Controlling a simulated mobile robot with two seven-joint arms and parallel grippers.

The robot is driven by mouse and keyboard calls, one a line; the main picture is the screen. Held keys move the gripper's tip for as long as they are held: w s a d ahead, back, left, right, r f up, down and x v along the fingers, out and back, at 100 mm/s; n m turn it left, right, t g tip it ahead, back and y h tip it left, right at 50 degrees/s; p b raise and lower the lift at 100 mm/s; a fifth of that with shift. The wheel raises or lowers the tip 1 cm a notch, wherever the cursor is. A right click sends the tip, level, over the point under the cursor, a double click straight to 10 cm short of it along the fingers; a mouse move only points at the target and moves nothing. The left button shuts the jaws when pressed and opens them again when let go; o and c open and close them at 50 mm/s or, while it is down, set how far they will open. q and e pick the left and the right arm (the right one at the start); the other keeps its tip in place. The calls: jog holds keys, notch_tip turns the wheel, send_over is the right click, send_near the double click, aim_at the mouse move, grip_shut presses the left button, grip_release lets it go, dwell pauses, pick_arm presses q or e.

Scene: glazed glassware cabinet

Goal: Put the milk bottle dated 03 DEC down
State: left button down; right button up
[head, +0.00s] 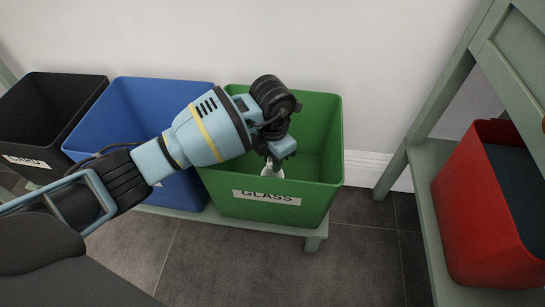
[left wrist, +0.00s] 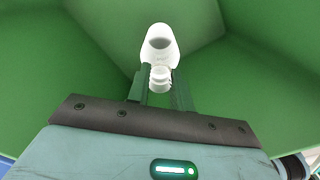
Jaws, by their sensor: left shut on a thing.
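My left gripper (head: 275,160) points down inside the green bin labelled GLASS (head: 325,145). It is shut on a small white bottle (head: 273,171), whose upper part shows just behind the bin's front wall. In the left wrist view the gripper (left wrist: 162,88) has its two fingers around the bottle's ridged neck, and the white bottle (left wrist: 159,44) extends away from them. Green bin walls surround it there. I cannot tell whether the bottle touches the bin floor. No date can be read on it. My right gripper is not in view.
A blue bin (head: 135,105) and a black bin (head: 55,105) stand left of the green bin on a low greenish shelf (head: 312,240). A red bin (head: 480,220) stands on a green-grey stand (head: 424,185) at right. Dark floor tiles (head: 365,265) lie clear between.

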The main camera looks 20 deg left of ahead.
pick_arm(q)
jog(key=c, duration=1.2)
grip_release()
jog(key=shift+c, duration=0.2)
jog(key=shift+r, duration=0.1)
notch_tip(320, 180, up, 12)
jog(key=p, duration=0.4)
jog(key=shift+p, duration=0.35)
